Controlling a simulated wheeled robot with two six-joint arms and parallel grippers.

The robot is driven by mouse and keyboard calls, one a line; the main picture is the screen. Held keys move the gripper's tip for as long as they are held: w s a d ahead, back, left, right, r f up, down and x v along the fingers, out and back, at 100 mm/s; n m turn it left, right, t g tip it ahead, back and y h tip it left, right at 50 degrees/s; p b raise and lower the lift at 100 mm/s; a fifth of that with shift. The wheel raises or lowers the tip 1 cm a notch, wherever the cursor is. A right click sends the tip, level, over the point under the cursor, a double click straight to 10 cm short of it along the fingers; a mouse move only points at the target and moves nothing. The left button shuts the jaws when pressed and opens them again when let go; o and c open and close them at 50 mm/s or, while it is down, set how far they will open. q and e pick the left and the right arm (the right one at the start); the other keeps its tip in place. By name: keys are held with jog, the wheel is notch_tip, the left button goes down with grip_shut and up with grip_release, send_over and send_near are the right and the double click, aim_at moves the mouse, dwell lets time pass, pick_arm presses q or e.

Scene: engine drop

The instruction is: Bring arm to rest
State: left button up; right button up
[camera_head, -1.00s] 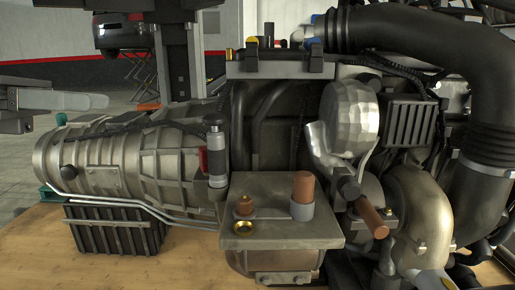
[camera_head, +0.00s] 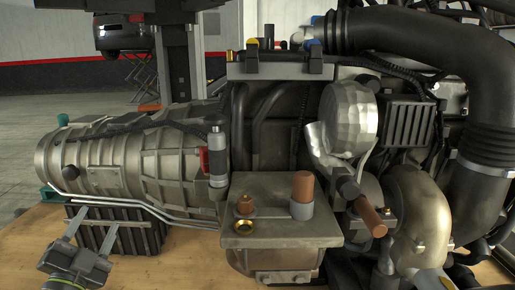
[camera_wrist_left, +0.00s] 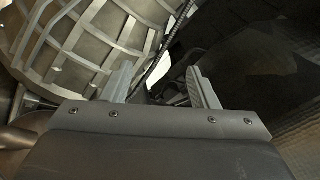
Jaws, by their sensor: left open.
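My left gripper (camera_head: 98,220) is at the lower left in the head view, in front of the black ribbed block (camera_head: 150,238) under the gearbox end of the engine. Its two fingers are apart and point up and away, with nothing seen between them. In the left wrist view the gripper (camera_wrist_left: 161,88) shows two separate pale fingers, with the ribbed metal casing (camera_wrist_left: 95,35) beyond on the left. I cannot tell whether the fingers touch the black block. My right gripper is not clearly seen.
The large engine (camera_head: 275,130) fills the middle and right. A wooden tabletop (camera_head: 185,268) lies under it, bare at the front left. A car (camera_head: 124,32) stands raised far behind.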

pick_arm(q)
jog(key=s+a+f+n+g+y, duration=0.15)
jog(key=s+f+n+g, duration=0.35)
jog(key=f, duration=0.6)
jog(key=s+a+f+n+g+y, duration=0.1)
jog(key=s+f+n+g+y, duration=0.35)
jog(key=f, duration=0.75)
jog(key=s+d+f+n+g+h, duration=0.1)
jog(key=s+d+f+g, duration=0.15)
jog(key=s, duration=0.45)
jog(key=s+d+f+g+h, duration=0.1)
jog(key=s+f+g, duration=0.25)
jog(key=s, duration=0.25)
jog(key=s+d+f+n+g+h, duration=0.1)
jog(key=s+f+g+h, duration=0.2)
jog(key=s, duration=0.4)
notch_tip(320, 180, down, 34)
jog(key=s+a+g+b, duration=0.1)
jog(key=g+b, duration=0.1)
jog(key=b, duration=0.4)
jog(key=s+f+b, duration=0.4)
jog(key=s+f, duration=1)
jog(key=f, duration=0.4)
jog(key=shift+s+d+g, duration=0.2)
jog(key=shift+d+g, duration=0.15)
jog(key=shift+d, duration=0.1)
